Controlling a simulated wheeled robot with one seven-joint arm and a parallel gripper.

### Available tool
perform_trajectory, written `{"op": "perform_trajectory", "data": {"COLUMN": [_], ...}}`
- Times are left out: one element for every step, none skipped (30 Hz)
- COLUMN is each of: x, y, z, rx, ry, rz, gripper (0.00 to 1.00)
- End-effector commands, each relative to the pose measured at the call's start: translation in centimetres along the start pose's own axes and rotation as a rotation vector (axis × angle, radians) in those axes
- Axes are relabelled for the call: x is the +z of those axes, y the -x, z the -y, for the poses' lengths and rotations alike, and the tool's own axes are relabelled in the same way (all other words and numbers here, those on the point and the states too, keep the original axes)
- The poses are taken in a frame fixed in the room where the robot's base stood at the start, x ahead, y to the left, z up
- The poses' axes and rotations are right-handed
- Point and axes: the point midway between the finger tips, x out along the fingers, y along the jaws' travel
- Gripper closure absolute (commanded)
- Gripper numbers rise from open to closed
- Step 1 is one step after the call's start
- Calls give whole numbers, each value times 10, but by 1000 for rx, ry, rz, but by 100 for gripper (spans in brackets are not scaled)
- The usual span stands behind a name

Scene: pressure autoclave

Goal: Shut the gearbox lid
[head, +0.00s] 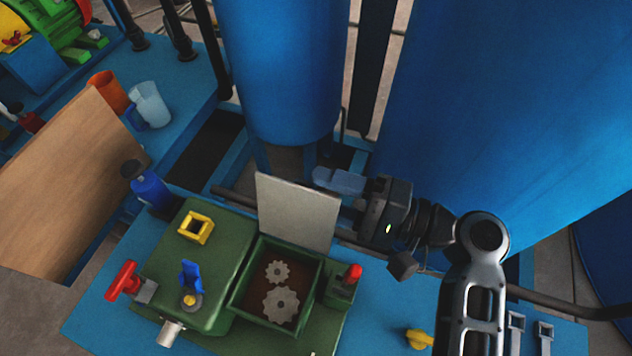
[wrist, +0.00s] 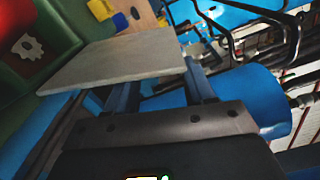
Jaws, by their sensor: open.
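The gearbox lid (head: 297,212) is a pale grey plate standing up, open, at the far edge of the green gearbox (head: 234,300). The compartment below it is open and shows two grey gears. My gripper (head: 322,180) is at the lid's upper right edge, coming from the right with its fingers on the far side of the lid. In the wrist view the lid (wrist: 115,62) lies just beyond my fingers (wrist: 158,90), which are spread with nothing between them. I cannot tell whether they touch the lid.
A red-topped lever (head: 352,274) stands right of the compartment. A yellow square fitting (head: 195,227), a blue lever (head: 190,275) and a red handle (head: 123,281) are on the left. Large blue tanks (head: 500,110) rise close behind my gripper. A blue bottle (head: 149,188) stands at the left.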

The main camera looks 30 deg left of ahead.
Motion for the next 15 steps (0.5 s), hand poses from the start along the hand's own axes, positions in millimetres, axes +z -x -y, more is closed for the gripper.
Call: {"op": "perform_trajectory", "data": {"x": [1,1,0,0,0,0,0,0,0,0,0,0,0,0,0], "y": [-7,-10,-13,-15,-16,-18,-18,-19,-19,-19,-19,-19,-19,-19,-19], "z": [1,1,0,0,0,0,0,0,0,0,0,0,0,0,0], "rx": [1,1,1,1,1,1,1,1,1,1,1,1,1,1,1], "ry": [0,0,0,0,0,0,0,0,0,0,0,0,0,0,0], "rz": [3,2,2,2,1,1,0,0,0,-1,-1,-1,-1,-1,-1], "gripper": [47,47,47,47,47,47,47,47,47,47,47,47,47,47,48]}}
